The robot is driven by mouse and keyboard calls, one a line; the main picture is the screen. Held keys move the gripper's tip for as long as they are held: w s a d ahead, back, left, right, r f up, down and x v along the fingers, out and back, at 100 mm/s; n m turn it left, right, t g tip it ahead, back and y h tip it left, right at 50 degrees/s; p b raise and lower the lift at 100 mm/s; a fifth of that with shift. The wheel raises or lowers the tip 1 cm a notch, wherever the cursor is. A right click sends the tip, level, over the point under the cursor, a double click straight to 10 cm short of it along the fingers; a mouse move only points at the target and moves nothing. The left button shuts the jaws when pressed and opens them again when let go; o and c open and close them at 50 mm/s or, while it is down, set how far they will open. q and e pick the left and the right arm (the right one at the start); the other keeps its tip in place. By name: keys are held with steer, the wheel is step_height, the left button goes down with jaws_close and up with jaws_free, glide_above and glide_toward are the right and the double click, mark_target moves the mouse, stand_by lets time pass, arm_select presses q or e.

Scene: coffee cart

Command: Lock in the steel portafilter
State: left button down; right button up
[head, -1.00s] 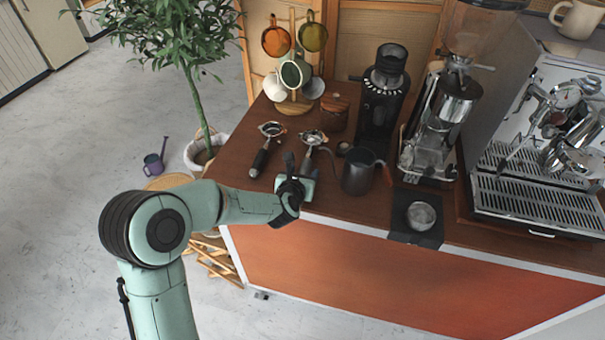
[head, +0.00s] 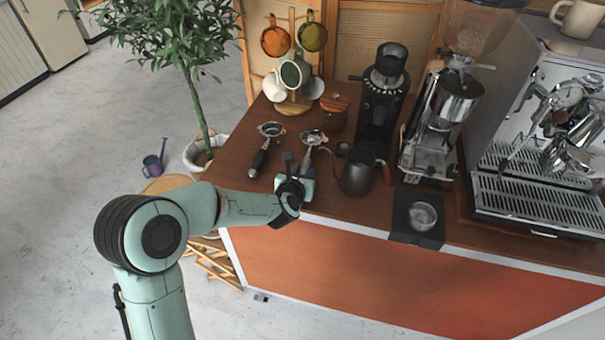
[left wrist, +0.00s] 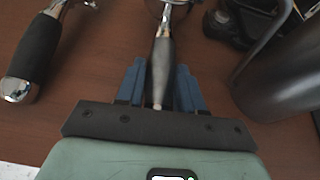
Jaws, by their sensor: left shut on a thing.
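The steel portafilter (head: 314,138) lies on the brown counter, its grey metal handle pointing toward the front edge. My left gripper (head: 304,172) is at this handle, low over the counter. In the left wrist view the handle (left wrist: 163,62) runs between the blue fingers of my left gripper (left wrist: 160,82), which are shut on it. The basket end is cut off at the top of that view. The espresso machine (head: 540,150) stands at the far right, with chrome parts on its front above a slotted drip tray. My right gripper is not in view.
A black-handled portafilter (head: 266,150) lies to the left. A dark pitcher (head: 357,174) stands close on the right. Two grinders (head: 380,105) and a black mat (head: 402,228) with a small metal cup (head: 422,216) lie between the pitcher and the machine. A mug tree (head: 293,106) stands behind.

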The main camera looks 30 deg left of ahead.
arm_select(q)
steer(key=shift+r+p, duration=1.2)
steer(key=shift+r, duration=1.45)
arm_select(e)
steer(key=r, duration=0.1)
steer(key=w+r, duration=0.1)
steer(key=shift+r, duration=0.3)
arm_select(q)
steer(key=shift+f, duration=0.1)
